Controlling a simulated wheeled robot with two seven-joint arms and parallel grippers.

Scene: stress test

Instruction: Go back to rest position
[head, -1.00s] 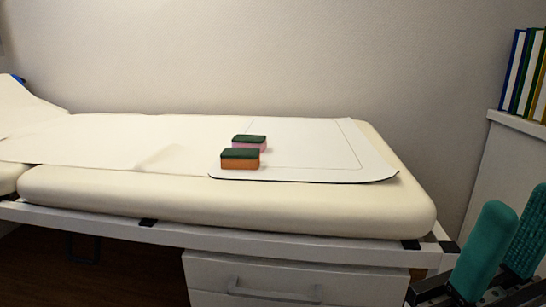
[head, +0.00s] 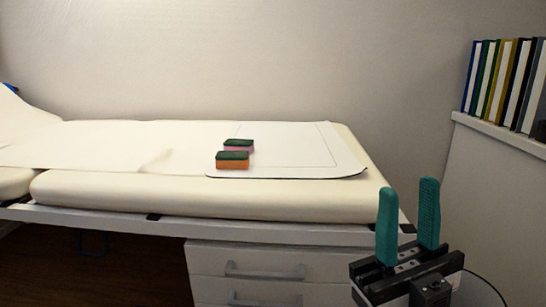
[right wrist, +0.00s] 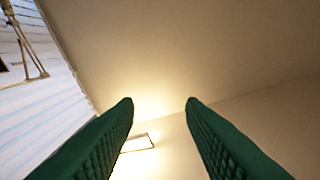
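My right gripper (head: 408,212) stands at the lower right of the head view, with its two green fingers pointing up. It is open, with a clear gap between the fingers, and holds nothing. In the right wrist view its fingers (right wrist: 160,102) are apart, with only wall and ceiling light beyond. My left gripper is not in view. An orange sponge with a green top (head: 232,164) and a pink sponge with a green top (head: 238,146) sit on the white mat (head: 300,160), well away from the right gripper.
The mat lies on a cream padded examination bed (head: 180,195). White drawers (head: 262,262) stand under the bed. At the right, a white cabinet (head: 490,180) carries a row of binders (head: 500,85). The right gripper is in open space in front of the bed's right end.

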